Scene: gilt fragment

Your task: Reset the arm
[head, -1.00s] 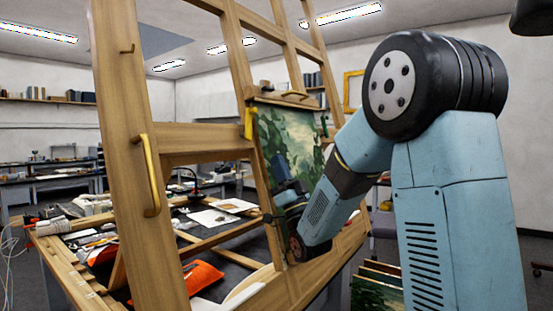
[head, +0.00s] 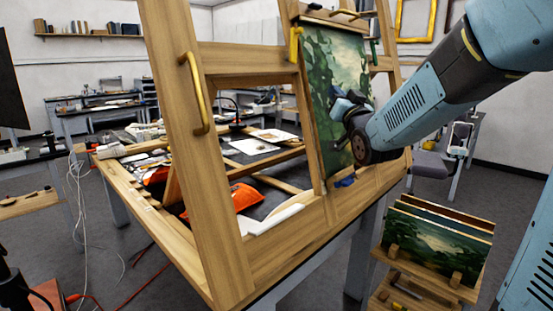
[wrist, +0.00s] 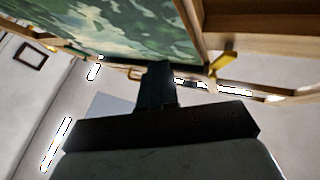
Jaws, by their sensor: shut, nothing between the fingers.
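My arm reaches in from the right in the head view, in pale blue with a dark wrist. My gripper (head: 345,106) is in front of the green landscape painting (head: 322,75), which stands on the wooden easel frame (head: 232,262). The fingers are partly hidden by the wrist, and I cannot tell whether they touch the canvas. In the wrist view my gripper (wrist: 157,72) shows as a dark narrow shape, shut and empty, with the painting (wrist: 100,25) above it.
A yellow clamp (head: 296,43) holds the painting's upper left edge. An orange pouch (head: 245,197) and papers (head: 255,146) lie on the table behind the frame. A rack of paintings (head: 436,245) stands at the lower right. Cables (head: 75,205) hang at the left.

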